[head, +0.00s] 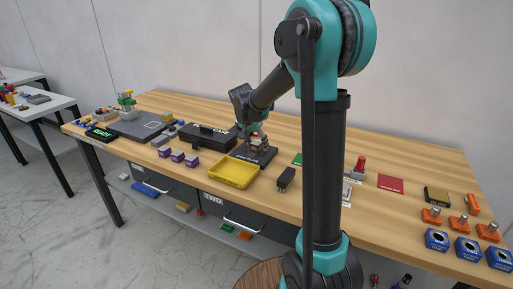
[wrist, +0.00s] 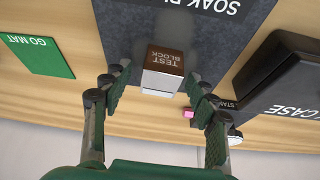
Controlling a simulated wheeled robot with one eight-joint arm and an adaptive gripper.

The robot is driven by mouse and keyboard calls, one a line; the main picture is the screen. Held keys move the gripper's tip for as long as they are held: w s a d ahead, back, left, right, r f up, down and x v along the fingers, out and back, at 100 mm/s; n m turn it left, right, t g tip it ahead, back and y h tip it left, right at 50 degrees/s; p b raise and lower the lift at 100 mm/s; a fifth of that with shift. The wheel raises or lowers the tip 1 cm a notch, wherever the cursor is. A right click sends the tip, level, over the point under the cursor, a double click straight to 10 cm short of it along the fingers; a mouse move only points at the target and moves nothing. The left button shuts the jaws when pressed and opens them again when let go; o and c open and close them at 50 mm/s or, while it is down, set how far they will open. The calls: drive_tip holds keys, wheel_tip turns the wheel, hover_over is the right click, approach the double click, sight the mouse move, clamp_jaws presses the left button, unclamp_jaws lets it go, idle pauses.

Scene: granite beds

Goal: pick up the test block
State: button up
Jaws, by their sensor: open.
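The test block (wrist: 163,72), brown on its labelled face with a pale lower part, stands on the dark soak plate (wrist: 115,35) in the wrist view. My gripper (wrist: 157,82) is open, with one green finger on each side of the block. Gaps show between the fingers and the block, so it is not held. In the head view my gripper (head: 254,139) is low over the soak plate (head: 264,157). There the gripper mostly hides the block.
A black case (head: 207,138) stands left of the plate, close to my right finger in the wrist view. A yellow tray (head: 234,173) and a black block (head: 286,178) stand in front. The green go mat (wrist: 36,57) lies flat beside the plate.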

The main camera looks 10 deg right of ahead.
clamp_jaws()
idle(0.3)
drive_tip(key=shift+r, duration=0.15)
